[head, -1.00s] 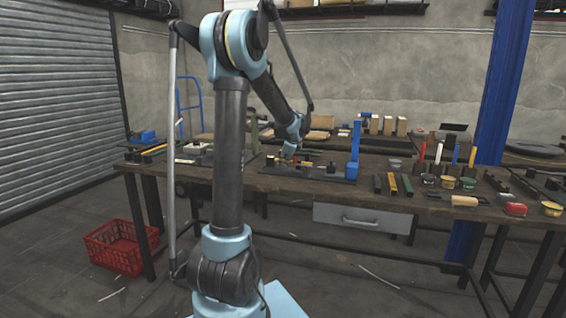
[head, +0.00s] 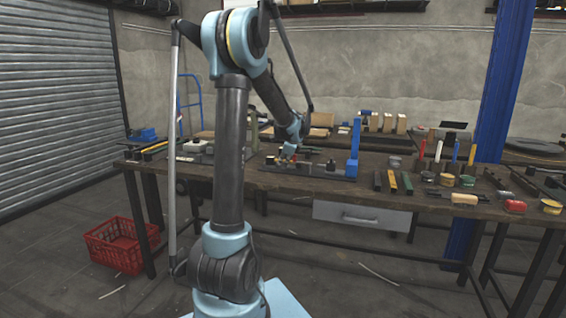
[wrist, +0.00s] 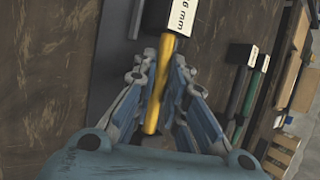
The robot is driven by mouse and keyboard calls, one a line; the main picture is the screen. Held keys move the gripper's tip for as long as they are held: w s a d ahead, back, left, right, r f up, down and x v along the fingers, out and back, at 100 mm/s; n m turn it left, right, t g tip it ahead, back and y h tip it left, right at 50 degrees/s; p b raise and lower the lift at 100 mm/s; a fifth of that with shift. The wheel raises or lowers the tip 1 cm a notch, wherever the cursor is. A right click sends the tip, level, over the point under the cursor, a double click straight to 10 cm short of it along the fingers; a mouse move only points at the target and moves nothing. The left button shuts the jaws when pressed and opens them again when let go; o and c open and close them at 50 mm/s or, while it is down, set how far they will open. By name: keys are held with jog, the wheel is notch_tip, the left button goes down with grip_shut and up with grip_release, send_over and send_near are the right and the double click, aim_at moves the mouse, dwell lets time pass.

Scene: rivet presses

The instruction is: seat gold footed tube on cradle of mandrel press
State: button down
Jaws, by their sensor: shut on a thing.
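The gold tube (wrist: 157,95) shows in the wrist view, lying lengthwise between the two fingers of my gripper (wrist: 165,68), which is shut on it. A black block with a white label ending in "mm" (wrist: 168,18) meets the tube's far end; I cannot tell whether it is the tube's foot. In the head view my gripper (head: 287,158) is low over the dark press base (head: 310,172) on the bench, left of the blue upright post (head: 353,150). The tube is too small there to make out clearly, and the cradle cannot be told apart from the small parts around the gripper.
Dark, green and yellow bars (head: 392,181) lie right of the blue post. Several small tins (head: 447,180) and upright coloured rods stand further right. A grey fixture (head: 195,147) is to the left. In the wrist view, black blocks with white labels (wrist: 242,54) are at the right.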

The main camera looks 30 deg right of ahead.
jog(key=c, duration=1.5)
grip_release()
jog(key=shift+c, duration=0.2)
jog(key=v, duration=1.2)
jog(key=s+a+f+n+g+y, duration=0.15)
jog(key=a+n, duration=0.45)
jog(key=a, duration=0.9)
jog(key=s+a+f+n+g, duration=0.1)
jog(key=s+a+f+n, duration=0.35)
jog(key=a, duration=0.95)
jog(key=s+a+f+n+g, duration=0.1)
jog(key=s+a+f+n, duration=0.5)
jog(key=s+a+n, duration=0.2)
jog(key=s+a+f+n+g, duration=0.1)
jog(key=s+a+f+n, duration=0.5)
jog(key=s+a+n, duration=0.2)
jog(key=s, duration=0.2)
jog(key=shift+s+a+f, duration=0.15)
jog(key=shift+s+f, duration=0.1)
jog(key=shift+s, duration=0.1)
